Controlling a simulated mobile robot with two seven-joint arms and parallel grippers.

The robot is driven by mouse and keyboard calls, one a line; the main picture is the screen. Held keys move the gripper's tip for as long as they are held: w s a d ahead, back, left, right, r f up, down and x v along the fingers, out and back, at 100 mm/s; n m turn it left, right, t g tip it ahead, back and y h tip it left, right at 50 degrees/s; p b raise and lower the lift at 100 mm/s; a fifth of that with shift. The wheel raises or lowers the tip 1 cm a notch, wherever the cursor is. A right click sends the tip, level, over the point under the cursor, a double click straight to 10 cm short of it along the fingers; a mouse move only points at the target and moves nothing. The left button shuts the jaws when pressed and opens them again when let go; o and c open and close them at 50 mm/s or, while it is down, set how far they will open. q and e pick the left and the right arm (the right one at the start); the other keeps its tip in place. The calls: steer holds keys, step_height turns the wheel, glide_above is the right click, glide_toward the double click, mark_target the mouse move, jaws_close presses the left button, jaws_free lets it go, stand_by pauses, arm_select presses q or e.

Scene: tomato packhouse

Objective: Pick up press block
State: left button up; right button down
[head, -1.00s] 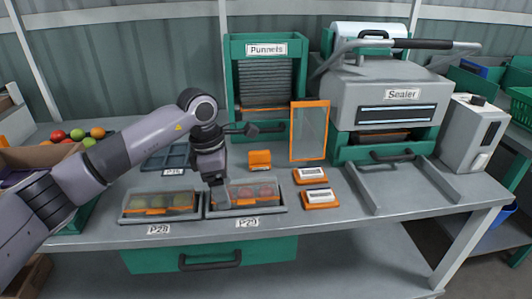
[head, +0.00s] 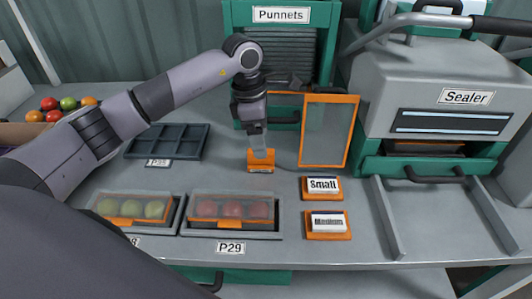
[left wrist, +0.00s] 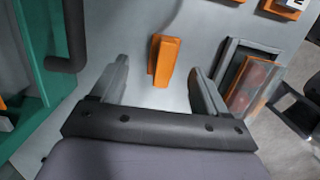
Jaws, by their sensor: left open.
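The press block, a small orange block (head: 261,168), stands on the grey bench between the empty tray and the tilted orange-framed panel. My left gripper (head: 258,152) is open, pointing down right at the block, and its fingertips overlap the block's top in the head view. In the left wrist view the orange block (left wrist: 163,62) lies between the lines of the two open fingers (left wrist: 158,70), with clear gaps at both sides. I see no contact. My right gripper is not in view.
Punnets with green fruit (head: 130,208) and red fruit (head: 231,208) sit in front. An empty dark tray (head: 168,141) is at left. The orange-framed panel (head: 327,130), Small (head: 322,187) and Medium (head: 327,224) blocks, and Sealer (head: 450,110) are at right. The Punnets dispenser (head: 281,55) stands behind.

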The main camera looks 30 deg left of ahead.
mark_target(262, 163)
arm_select(q)
steer(key=f, duration=0.4)
steer(key=f+p, duration=0.1)
steer(key=f, duration=0.1)
steer(key=shift+s+d, duration=0.2)
steer(key=shift+d, duration=0.2)
steer(key=shift+c, duration=0.3)
steer(key=c, duration=1.1)
steer(key=shift+r, duration=0.1)
step_height(262, 163, up, 20)
steer(key=shift+f+b, duration=0.1)
steer(key=shift+b, duration=0.35)
steer(key=shift+o, duration=0.9)
